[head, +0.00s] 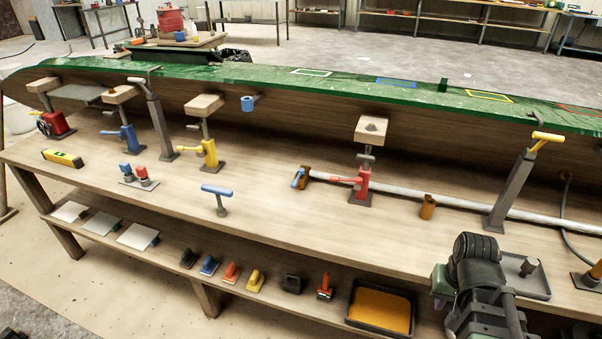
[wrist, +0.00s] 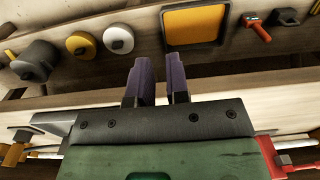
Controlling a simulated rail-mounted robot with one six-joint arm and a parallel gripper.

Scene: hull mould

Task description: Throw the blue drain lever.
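Other blue handles are a T-shaped handle (head: 217,190) on a short post at the bench's front and a blue clamp (head: 128,138) further left. My gripper (wrist: 158,75) has two dark purple fingers, apart with nothing between them. It is over the bench's front edge, with the lower shelf in its view. In the head view my arm is at the lower right, well right of the blue lever.
A red clamp (head: 362,186) stands just right of the blue lever, with its bar reaching towards it. A grey post with a yellow handle (head: 547,137) stands further right. The green hull mould (head: 330,84) runs behind. An orange-filled tray (wrist: 194,47) lies on the lower shelf.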

